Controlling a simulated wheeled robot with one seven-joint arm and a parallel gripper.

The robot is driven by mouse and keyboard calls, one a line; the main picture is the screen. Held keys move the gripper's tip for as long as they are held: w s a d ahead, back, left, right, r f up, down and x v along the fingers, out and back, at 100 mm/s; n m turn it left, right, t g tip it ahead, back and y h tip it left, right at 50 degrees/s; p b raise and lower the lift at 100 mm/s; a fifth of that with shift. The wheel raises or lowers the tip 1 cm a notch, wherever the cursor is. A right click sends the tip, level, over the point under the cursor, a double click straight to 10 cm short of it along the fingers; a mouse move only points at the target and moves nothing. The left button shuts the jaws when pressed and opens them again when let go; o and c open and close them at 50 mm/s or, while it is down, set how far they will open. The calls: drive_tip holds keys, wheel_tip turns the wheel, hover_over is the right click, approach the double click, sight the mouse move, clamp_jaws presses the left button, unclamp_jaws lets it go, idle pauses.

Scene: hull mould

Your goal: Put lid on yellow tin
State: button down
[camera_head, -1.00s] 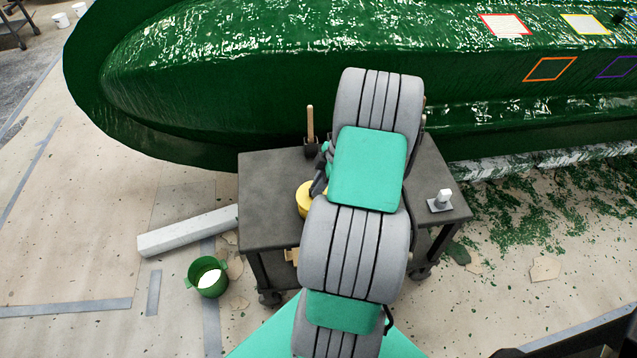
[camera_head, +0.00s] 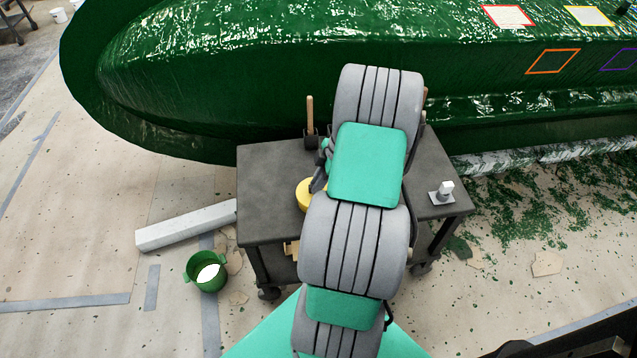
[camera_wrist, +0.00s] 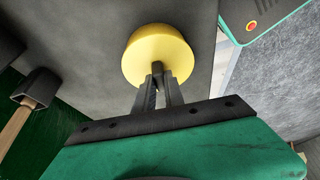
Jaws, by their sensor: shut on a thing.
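The yellow tin (camera_head: 304,194) stands on the grey cart top, partly hidden behind my arm in the head view. In the wrist view a round yellow shape (camera_wrist: 150,45) shows just beyond my fingertips. My gripper (camera_wrist: 157,72) is shut, its two fingers close together and overlapping the near edge of the yellow shape. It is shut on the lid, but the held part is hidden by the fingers. I cannot tell lid and tin apart, or whether the lid is seated.
The dark grey cart (camera_head: 268,170) carries a holder with a wooden handle (camera_head: 310,118) at the back and a small white-topped item (camera_head: 445,190) at right. The green hull (camera_head: 220,90) rises behind. A green bucket (camera_head: 206,272) and a pale beam (camera_head: 185,225) lie at left.

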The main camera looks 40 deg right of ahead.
drive_tip(key=c, duration=1.3)
unclamp_jaws()
drive_tip(key=shift+c, duration=0.2)
drive_tip(key=v, duration=0.8)
drive_tip(key=w+a+r+m+h+p, duration=0.1)
drive_tip(key=w+a+r+m+p, duration=0.15)
drive_tip(key=a+r, duration=0.45)
drive_tip(key=w+a+r+m+h+p, duration=0.1)
drive_tip(key=w+a+r+p, duration=0.15)
drive_tip(key=a+r, duration=0.45)
drive_tip(key=s+a+r+m+p, duration=0.2)
drive_tip(key=s+a+r+m, duration=0.1)
drive_tip(key=a, duration=0.5)
drive_tip(key=s+a+r+m+h+p, duration=0.1)
drive_tip(key=s+a+r+m+p, duration=0.2)
drive_tip(key=a, duration=0.5)
wheel_tip(320, 180, up, 2)
drive_tip(key=shift+s+a+r+m+h, duration=0.25)
drive_tip(key=shift+s+m, duration=0.2)
drive_tip(key=shift+s, duration=0.6)
